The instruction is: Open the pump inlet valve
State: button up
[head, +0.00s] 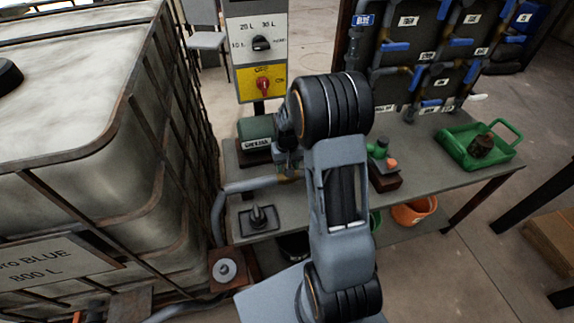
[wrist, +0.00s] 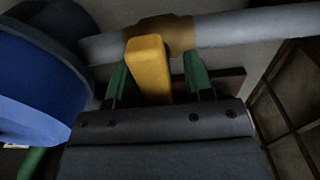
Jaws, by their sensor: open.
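The inlet valve shows in the wrist view as a brass body (wrist: 170,36) on a grey pipe (wrist: 240,28), with a yellow lever handle (wrist: 149,75) pointing towards me. My gripper (wrist: 157,64) is open, its two green fingers on either side of the handle. Gaps show between the fingers and the handle, the wider one on the right. In the head view my arm hides the handle and fingers; a bit of brass (head: 291,177) shows at the end of the grey pipe (head: 250,184). A dark green pump (head: 256,130) stands behind the pipe on the bench.
A caged white tank (head: 75,110) stands at left. A control box (head: 262,82) with a red switch rises behind the bench (head: 425,178). A green tray (head: 462,150) and a small green-and-orange fitting (head: 380,158) lie right of my arm. A large blue round body (wrist: 35,85) is close at left in the wrist view.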

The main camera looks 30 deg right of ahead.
grip_shut()
dwell(0.4)
jog(key=shift+n, duration=0.4)
jog(key=n, duration=0.3)
jog(key=shift+n, duration=0.4)
jog(key=n, duration=0.4)
jog(key=shift+n+b, duration=0.3)
jog(key=shift+b, duration=0.1)
jog(key=n, duration=0.4)
jog(key=shift+n, duration=2.4)
